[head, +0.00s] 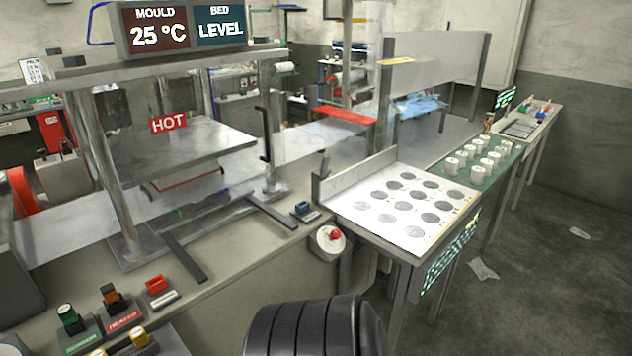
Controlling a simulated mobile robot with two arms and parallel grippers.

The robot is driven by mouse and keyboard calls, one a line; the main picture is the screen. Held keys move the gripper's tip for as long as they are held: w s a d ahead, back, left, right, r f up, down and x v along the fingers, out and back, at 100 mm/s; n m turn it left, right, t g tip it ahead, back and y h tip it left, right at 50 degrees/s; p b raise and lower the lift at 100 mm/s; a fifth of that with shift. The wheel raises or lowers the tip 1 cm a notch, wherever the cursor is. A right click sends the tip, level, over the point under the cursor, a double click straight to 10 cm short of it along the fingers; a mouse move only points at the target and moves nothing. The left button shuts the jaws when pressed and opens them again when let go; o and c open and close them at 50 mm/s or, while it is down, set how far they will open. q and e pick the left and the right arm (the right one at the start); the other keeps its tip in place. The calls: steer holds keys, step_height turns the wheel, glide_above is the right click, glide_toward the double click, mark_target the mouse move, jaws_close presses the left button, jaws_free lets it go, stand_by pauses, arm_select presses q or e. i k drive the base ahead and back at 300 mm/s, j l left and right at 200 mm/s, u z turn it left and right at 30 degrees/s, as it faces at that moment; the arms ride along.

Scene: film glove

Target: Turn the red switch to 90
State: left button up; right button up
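A red switch (155,284) stands on a dark base at the front left of the machine bench. To its left is an orange-brown switch (112,297) on a base with a red label plate that seems to read "HEATER". A red round knob (335,236) sits on a white round mount at the bench's front right corner. The angle of the red switch is too small to read.
A green switch (68,317) and yellow buttons (138,337) sit near the red switch. A press plate (185,148) with a "HOT" sign (169,122) stands behind, under a display (185,30) reading 25 °C. A table with grey discs (452,194) stands at right.

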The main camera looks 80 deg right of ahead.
mark_target(334, 234)
steer(key=j+z, duration=0.15)
steer(key=z, duration=2.65)
